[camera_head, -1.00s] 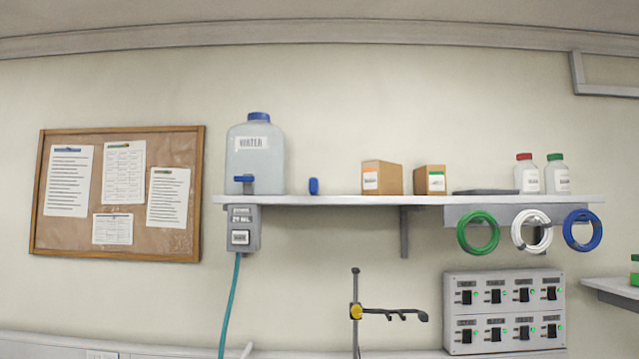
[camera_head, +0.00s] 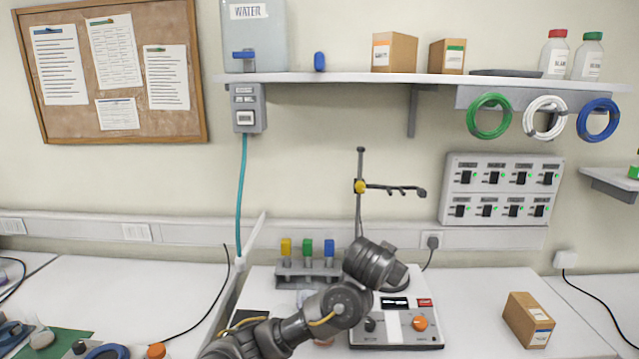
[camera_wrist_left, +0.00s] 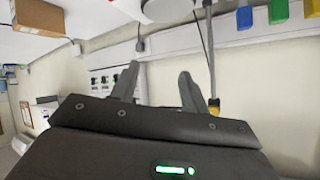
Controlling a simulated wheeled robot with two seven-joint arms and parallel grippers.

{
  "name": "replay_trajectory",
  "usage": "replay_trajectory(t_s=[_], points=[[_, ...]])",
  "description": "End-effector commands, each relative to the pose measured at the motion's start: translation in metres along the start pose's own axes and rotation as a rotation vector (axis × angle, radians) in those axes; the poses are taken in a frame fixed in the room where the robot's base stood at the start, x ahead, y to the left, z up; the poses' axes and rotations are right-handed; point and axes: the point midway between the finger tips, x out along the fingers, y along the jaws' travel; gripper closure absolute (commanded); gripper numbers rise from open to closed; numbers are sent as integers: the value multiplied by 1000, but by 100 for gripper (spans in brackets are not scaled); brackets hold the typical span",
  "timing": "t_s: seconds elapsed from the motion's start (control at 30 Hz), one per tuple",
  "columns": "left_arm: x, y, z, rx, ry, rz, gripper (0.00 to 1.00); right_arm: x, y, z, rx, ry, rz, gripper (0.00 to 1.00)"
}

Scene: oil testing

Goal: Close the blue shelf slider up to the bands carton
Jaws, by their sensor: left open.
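The blue slider (camera_head: 319,61) stands upright on the wall shelf (camera_head: 345,77), right of the water jug. Two brown cartons stand to its right: one with an orange label (camera_head: 394,52), one with a green label (camera_head: 447,56). I cannot read which is the bands carton. A clear gap separates the slider from the nearer carton. My left arm rises from the bottom middle, its wrist well below the shelf; its fingers are hidden in the head view. In the left wrist view the left gripper (camera_wrist_left: 157,88) is open and empty. My right gripper is not in view.
A stand with a clamp (camera_head: 360,187) rises behind my left wrist. A tube rack (camera_head: 306,272) and a tester box (camera_head: 397,325) are on the bench, with a carton (camera_head: 528,320) at right. Cable coils (camera_head: 490,116) hang under the shelf's right side. Wall below the slider is clear.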

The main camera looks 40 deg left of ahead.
Motion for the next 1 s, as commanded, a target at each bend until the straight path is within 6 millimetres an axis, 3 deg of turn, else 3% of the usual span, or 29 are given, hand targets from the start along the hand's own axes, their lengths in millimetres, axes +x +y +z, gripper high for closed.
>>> replay_trajectory(t_s=[0.03, 0.2, 0.3, 0.4, 0.5, 0.63, 0.8, 1.0], points=[[-8, -24, -41, -18, 50, -50, 55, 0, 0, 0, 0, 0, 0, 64], [-59, -111, -161, -122, 204, -218, 55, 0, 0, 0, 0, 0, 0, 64], [-104, -166, -216, -206, 289, -309, 55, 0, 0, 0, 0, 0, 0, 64], [-150, -214, -256, -287, 364, -383, 55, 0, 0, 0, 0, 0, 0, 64], [-189, -252, -280, -357, 422, -435, 55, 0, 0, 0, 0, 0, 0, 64], [-223, -282, -295, -418, 466, -474, 55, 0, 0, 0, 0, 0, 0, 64], [-238, -295, -301, -446, 486, -489, 55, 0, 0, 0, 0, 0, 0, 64], [-234, -298, -306, -445, 486, -487, 55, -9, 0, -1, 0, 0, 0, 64]])
